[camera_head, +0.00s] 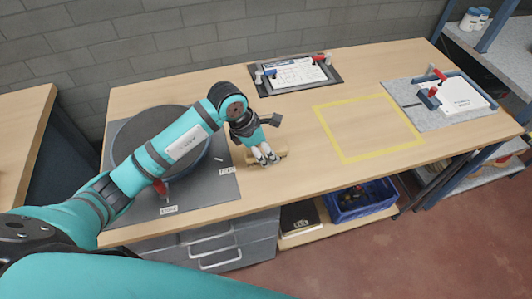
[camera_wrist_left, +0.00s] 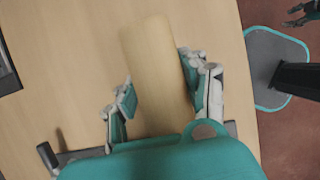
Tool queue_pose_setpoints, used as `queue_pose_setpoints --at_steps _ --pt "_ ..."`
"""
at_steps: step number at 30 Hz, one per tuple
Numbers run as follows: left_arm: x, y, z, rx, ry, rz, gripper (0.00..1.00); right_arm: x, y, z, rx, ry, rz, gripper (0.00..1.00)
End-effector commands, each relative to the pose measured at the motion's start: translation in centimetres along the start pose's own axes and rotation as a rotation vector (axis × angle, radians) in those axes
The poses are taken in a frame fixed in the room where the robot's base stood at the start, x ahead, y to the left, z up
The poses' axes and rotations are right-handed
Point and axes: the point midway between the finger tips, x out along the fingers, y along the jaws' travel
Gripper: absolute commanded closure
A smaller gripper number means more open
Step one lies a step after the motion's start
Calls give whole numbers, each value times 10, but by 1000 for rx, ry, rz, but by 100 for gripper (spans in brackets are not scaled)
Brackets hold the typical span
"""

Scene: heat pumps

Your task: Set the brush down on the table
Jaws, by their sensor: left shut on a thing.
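The brush shows as a pale wooden piece (camera_head: 281,154) at my left gripper (camera_head: 266,159), over the front middle of the wooden table (camera_head: 290,118). In the left wrist view, the brush (camera_wrist_left: 153,55) runs between the fingers of my left gripper (camera_wrist_left: 160,92), which is shut on it. The brush's bristles are not visible. I cannot tell whether the brush touches the table. A dark gripper, likely my right one (camera_wrist_left: 300,15), is cut off at the upper right corner of the wrist view.
A round dark plate (camera_head: 130,138) on a grey mat lies left of the gripper. A yellow-taped square (camera_head: 343,161) is empty to the right. A blue crate (camera_head: 345,210) sits below.

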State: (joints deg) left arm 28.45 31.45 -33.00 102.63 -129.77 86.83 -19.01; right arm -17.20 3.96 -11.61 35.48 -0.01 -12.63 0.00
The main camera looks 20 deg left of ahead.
Motion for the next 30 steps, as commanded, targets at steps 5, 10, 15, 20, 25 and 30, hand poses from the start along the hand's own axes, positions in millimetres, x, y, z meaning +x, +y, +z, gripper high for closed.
queue_pose_setpoints --at_steps 5,10,15,20,25,30 --pt "8 3 -4 -2 0 -3 86 -5 0 0 -2 0 0 60" --pt "29 2 -12 -2 0 -2 86 -12 6 0 -4 -1 7 60" --pt "32 3 -13 1 -2 1 86 -11 11 1 -2 -2 13 60" --pt "35 3 -15 1 -1 1 86 -8 12 1 -1 -2 15 60" --pt "35 3 -15 1 0 1 39 -9 12 1 -1 -1 15 60" --pt "35 3 -15 1 0 1 32 -9 12 1 -1 -1 15 60"
